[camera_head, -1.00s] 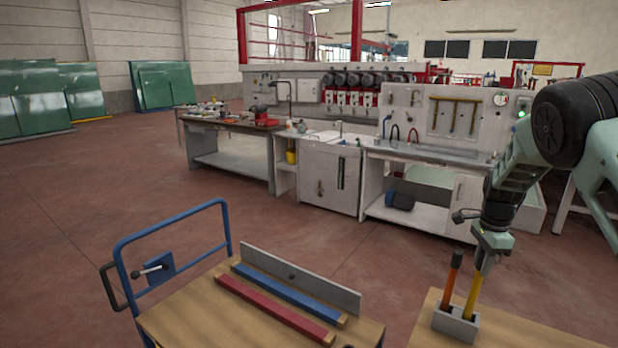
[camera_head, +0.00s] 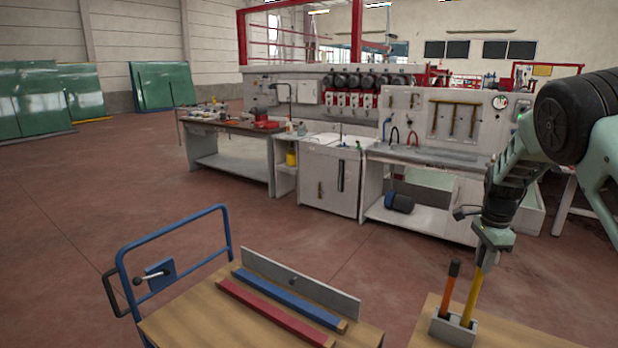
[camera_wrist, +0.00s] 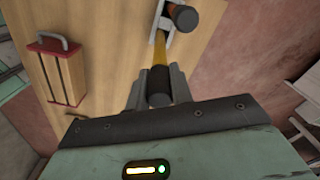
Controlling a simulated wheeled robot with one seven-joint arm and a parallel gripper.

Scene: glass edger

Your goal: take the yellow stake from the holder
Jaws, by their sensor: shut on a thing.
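The yellow stake (camera_head: 470,297) stands upright, slightly tilted, with its lower end in the grey holder (camera_head: 453,330) on the wooden table at the lower right. My gripper (camera_head: 488,262) is shut on its upper end from above. In the wrist view the stake's dark top (camera_wrist: 158,86) lies between my gripper's fingers (camera_wrist: 157,92), and its yellow shaft runs down to the holder (camera_wrist: 165,22). An orange stake (camera_head: 448,290) with a black top stands in the same holder, to the left of the yellow one. Its dark end also shows in the wrist view (camera_wrist: 186,18).
A wooden box with a red top and grey handle (camera_wrist: 58,68) stands on the table in the wrist view. A blue-railed cart (camera_head: 190,322) with a red bar (camera_head: 270,312), a blue bar (camera_head: 290,298) and a grey plate stands left. Open floor lies behind.

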